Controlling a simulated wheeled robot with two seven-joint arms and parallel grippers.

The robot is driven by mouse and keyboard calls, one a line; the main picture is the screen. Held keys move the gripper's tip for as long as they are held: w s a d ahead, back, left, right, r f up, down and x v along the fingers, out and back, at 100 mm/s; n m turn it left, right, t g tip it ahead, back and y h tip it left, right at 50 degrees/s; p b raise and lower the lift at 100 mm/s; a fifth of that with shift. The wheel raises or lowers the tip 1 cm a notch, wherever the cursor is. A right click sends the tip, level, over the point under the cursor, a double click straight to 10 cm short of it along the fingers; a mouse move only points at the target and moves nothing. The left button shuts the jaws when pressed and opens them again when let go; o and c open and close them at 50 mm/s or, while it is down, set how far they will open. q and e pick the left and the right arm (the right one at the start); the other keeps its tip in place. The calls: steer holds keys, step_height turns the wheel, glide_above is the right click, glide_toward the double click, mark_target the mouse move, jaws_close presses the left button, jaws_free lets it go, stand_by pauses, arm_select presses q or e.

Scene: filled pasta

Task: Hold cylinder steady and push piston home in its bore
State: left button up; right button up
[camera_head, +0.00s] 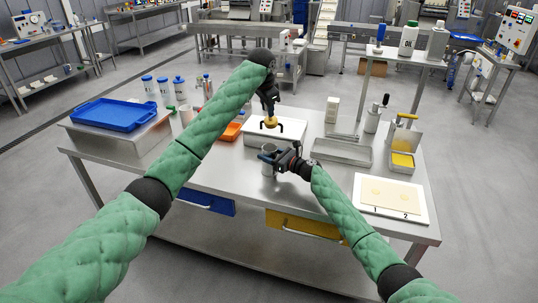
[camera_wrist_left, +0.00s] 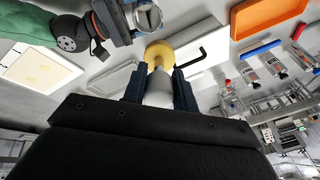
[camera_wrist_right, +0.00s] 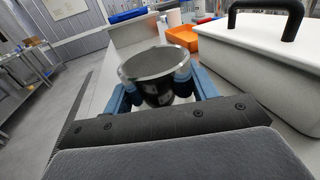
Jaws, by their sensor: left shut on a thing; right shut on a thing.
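My left gripper (camera_head: 269,102) is shut on the piston (camera_head: 270,122), which has a yellow head and, in the left wrist view, a grey stem (camera_wrist_left: 157,92) between the fingers. The yellow head (camera_wrist_left: 160,54) is the free end and points down. My right gripper (camera_head: 277,157) is shut on the cylinder (camera_head: 268,170), an open-topped metal cup that stands upright. In the right wrist view the cylinder (camera_wrist_right: 158,66) sits between the blue fingers with its mouth up. The piston is apart from the cylinder, above and behind it in the head view. Whether the cylinder touches the table is unclear.
A white lidded box (camera_head: 292,133) with a black handle stands just behind the cylinder. A blue tray (camera_head: 113,115) is at left, an orange tray (camera_head: 232,131) behind. A metal tray (camera_head: 342,152) and a white numbered board (camera_head: 392,197) are at right. The table front is mostly clear.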

mark_target(269, 118)
stand_by(0.3)
arm_select(q)
steer(key=shift+g, duration=0.6)
steer(key=r, duration=0.2)
steer(key=w+d+r, duration=0.1)
steer(key=r, duration=0.4)
steer(key=shift+w+d, duration=0.15)
steer(key=shift+w, duration=0.1)
steer(key=f, duration=0.3)
steer(key=f+g, duration=0.1)
steer(key=f, duration=0.2)
steer(key=a+f+g+y, duration=0.1)
steer(key=f, duration=0.2)
steer(key=shift+w+m, duration=0.1)
steer(key=shift+m, duration=0.3)
steer(key=shift+g, duration=0.3)
steer(key=shift+f, duration=2.9)
step_height(269, 118, down, 6)
steer(key=shift+f, duration=0.2)
stand_by(1.2)
